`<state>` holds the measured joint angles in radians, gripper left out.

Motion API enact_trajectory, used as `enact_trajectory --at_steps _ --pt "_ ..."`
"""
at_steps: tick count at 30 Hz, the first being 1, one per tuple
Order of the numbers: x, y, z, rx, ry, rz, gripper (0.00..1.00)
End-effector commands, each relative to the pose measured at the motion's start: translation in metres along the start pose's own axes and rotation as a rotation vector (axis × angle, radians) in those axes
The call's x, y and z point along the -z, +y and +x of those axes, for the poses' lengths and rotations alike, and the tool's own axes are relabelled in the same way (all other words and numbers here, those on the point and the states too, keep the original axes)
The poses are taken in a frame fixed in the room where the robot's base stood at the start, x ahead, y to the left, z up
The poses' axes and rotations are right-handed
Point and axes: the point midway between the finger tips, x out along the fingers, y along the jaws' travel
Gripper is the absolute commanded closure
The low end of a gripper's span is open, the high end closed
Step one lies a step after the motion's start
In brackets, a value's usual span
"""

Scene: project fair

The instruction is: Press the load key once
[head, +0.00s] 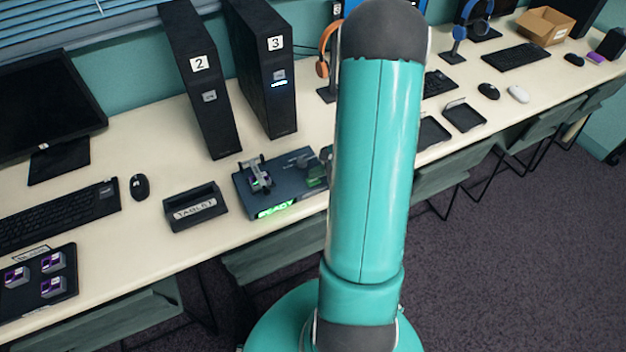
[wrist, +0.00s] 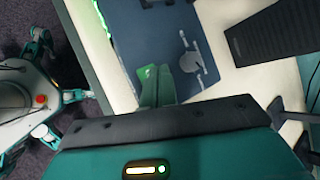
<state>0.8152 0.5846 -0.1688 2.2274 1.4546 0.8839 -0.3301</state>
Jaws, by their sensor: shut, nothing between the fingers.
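The load key looks to be the bright green pad with a pale mark (wrist: 146,73) on the dark blue-grey machine (wrist: 140,35) in the wrist view. My gripper (wrist: 159,80) is shut and empty, its green fingers beside and partly over that pad. I cannot tell whether they touch it. In the head view the machine (head: 243,196) stands at the front of the desk with a lit green READY sign (head: 275,209) on its front. My arm hides the machine's right end and most of my gripper.
Black towers marked 2 (head: 203,95) and 3 (head: 266,85) stand behind the machine. A TABLET stand (head: 195,208) is to its left, with a mouse (head: 139,187) and keyboard (head: 60,214). Chairs (head: 272,258) sit under the desk edge.

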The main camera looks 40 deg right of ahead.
Motion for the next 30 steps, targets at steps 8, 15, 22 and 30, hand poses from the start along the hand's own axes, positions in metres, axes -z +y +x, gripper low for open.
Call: enact_trajectory --at_steps 8,15,22,30 --pt "0.0 0.0 0.0 0.0 0.0 0.0 1.0" --pt "0.0014 0.0016 0.002 0.0 0.0 0.001 1.0" --pt "0.0044 0.0045 0.0061 0.0 0.0 0.0 1.0" --pt "0.0044 0.0044 0.006 0.0 0.0 0.0 1.0"
